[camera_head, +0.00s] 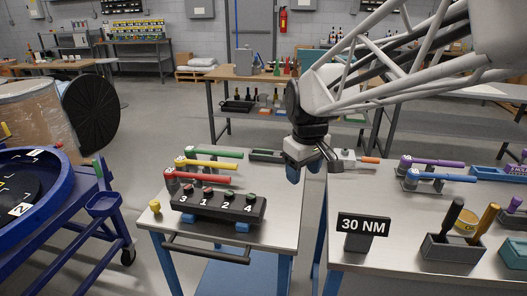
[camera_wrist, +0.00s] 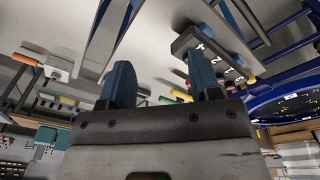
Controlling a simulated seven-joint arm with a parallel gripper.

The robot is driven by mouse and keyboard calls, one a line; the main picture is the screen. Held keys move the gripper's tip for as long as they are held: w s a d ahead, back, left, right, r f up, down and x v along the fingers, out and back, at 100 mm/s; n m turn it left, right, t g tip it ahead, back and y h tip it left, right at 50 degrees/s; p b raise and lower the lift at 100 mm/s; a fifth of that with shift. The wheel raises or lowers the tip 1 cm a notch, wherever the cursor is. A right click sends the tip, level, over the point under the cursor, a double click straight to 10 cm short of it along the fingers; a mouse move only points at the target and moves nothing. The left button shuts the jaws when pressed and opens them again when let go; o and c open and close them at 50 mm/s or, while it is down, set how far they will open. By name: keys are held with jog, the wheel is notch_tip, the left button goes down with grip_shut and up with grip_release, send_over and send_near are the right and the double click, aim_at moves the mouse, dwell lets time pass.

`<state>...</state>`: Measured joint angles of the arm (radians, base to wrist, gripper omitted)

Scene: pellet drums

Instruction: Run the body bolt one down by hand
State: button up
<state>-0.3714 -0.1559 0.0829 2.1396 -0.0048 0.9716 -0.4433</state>
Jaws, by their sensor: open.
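A black block (camera_head: 218,207) with white labels 3, 1, 2 and 4 lies on the steel cart top (camera_head: 270,225). Red and green caps stand along its top; a red one (camera_head: 207,191) is near label 1. The block also shows in the wrist view (camera_wrist: 186,42), partly behind a finger. A blue round vessel (camera_head: 62,190) at the left carries number plates, one reading 2 (camera_head: 20,209). I cannot tell which part is body bolt one. My gripper (camera_head: 312,167) is open and empty, above the cart's right side, right of the block. It also shows in the wrist view (camera_wrist: 163,82).
Green (camera_head: 213,153), yellow (camera_head: 208,164) and red (camera_head: 201,177) handled tools lie behind the block. A yellow piece (camera_head: 155,206) stands at its left. A 30 NM sign (camera_head: 362,225) stands on the right table. The cart top below my gripper looks clear.

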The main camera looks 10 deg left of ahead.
jog(key=w+a+f+n, duration=0.2)
jog(key=w+a, duration=0.1)
jog(key=a, duration=0.4)
jog(key=w+a+f+n, duration=0.1)
jog(key=w+a+n, duration=0.15)
jog(key=a, duration=0.45)
jog(key=n+g, duration=0.1)
jog(key=n, duration=0.2)
send_over(210, 190)
notch_tip(210, 190, down, 6)
jog(key=shift+r, duration=0.2)
jog(key=shift+f, duration=0.15)
jog(key=shift+f, duration=3.75)
jog(key=shift+c, duration=0.3)
jog(key=c, duration=0.9)
jog(key=shift+o, duration=0.2)
